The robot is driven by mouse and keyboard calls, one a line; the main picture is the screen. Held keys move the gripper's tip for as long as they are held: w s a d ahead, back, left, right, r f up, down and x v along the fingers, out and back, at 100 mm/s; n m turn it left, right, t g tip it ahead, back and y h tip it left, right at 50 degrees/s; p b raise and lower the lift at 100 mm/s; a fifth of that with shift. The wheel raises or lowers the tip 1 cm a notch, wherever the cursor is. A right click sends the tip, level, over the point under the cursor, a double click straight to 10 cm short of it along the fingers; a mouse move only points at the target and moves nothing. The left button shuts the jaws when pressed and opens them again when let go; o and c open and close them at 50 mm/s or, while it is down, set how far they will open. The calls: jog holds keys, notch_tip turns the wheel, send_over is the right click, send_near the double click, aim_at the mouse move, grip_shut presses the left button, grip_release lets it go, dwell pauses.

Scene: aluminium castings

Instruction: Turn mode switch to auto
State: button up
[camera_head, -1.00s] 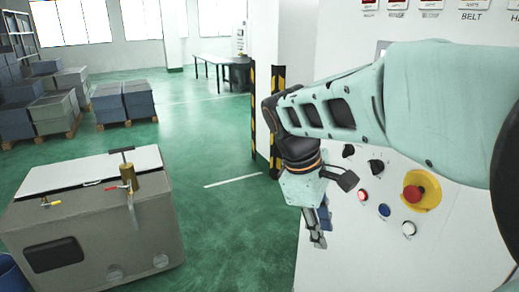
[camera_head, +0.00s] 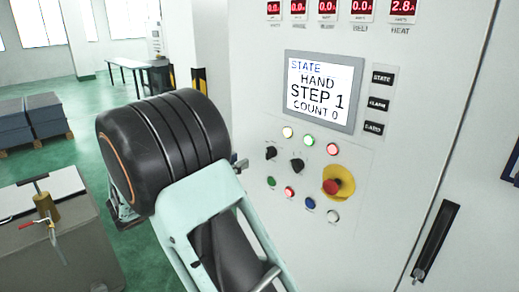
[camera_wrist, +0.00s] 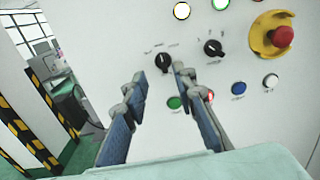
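Two black rotary switches are on the white control panel. The left switch (camera_head: 271,153) also shows in the wrist view (camera_wrist: 164,62), and the right switch (camera_head: 297,166) also shows there (camera_wrist: 213,48). Their labels are too small to read, so I cannot tell which is the mode switch. My gripper (camera_wrist: 159,74) is open and empty, its blue-padded fingers pointing at the panel. In the wrist view the left switch appears between the fingertips; contact is not visible. In the head view my arm hides most of the gripper. The screen (camera_head: 318,90) reads HAND, STEP 1, COUNT 0.
Close to the switches are a red emergency stop (camera_head: 332,187) on yellow, a green button (camera_head: 271,183), a lit red button (camera_head: 289,192), a blue button (camera_head: 310,203) and a white button (camera_head: 333,216). A grey box (camera_head: 75,250) stands at left.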

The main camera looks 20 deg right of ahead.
aim_at(267, 149)
jog(key=p+x, duration=0.1)
jog(key=x, duration=0.9)
jog(key=shift+d+p, duration=0.2)
jog(key=shift+p, duration=0.2)
grip_shut()
